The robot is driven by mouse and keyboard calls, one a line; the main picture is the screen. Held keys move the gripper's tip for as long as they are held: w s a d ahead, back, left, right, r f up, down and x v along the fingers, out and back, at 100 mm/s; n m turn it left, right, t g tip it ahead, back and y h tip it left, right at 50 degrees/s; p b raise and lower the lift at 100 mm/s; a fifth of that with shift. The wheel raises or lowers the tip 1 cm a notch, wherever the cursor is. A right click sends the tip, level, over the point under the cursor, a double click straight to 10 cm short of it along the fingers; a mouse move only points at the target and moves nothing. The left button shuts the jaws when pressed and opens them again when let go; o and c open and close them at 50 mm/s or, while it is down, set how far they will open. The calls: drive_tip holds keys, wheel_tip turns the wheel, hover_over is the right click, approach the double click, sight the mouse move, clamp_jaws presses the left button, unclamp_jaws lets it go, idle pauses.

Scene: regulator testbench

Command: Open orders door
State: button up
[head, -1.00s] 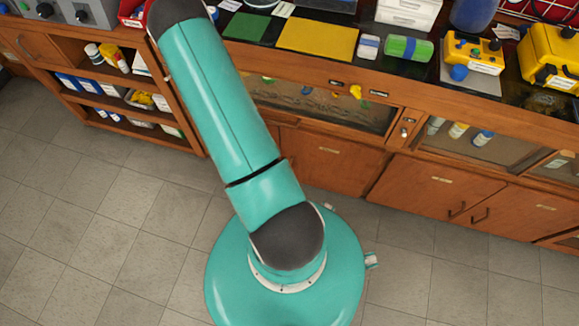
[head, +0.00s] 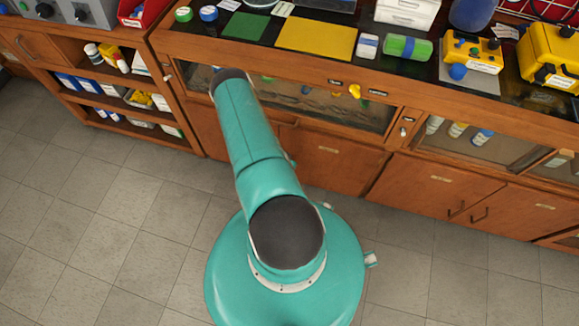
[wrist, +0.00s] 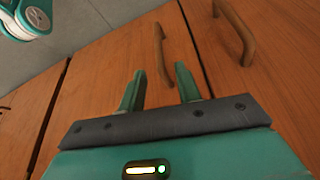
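In the wrist view, two wooden cabinet doors meet at a dark gap, the left door (wrist: 110,55) and the right door (wrist: 275,60). Both look shut. A bar handle (wrist: 163,50) is on the left door and another handle (wrist: 235,35) on the right one. My gripper (wrist: 160,88) is open, its two green fingers apart and pointing at the left door's handle. The handle's near end shows between the fingertips; whether the fingers reach around it I cannot tell. In the head view my arm hides the gripper and these handles. The door labels are too small to read, including "orders".
In the head view, a lower door with a label (head: 335,150) is right of my arm, and two more doors (head: 430,185) with handles stand further right. Glass-fronted compartments run above them. Open shelves (head: 120,95) stand at left. The tiled floor (head: 110,225) is clear.

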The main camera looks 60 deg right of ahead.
drive_tip(key=x, duration=0.6)
drive_tip(key=shift+d+f, duration=0.1)
drive_tip(key=shift+f, duration=0.15)
drive_tip(key=shift+c, duration=0.2)
clamp_jaws()
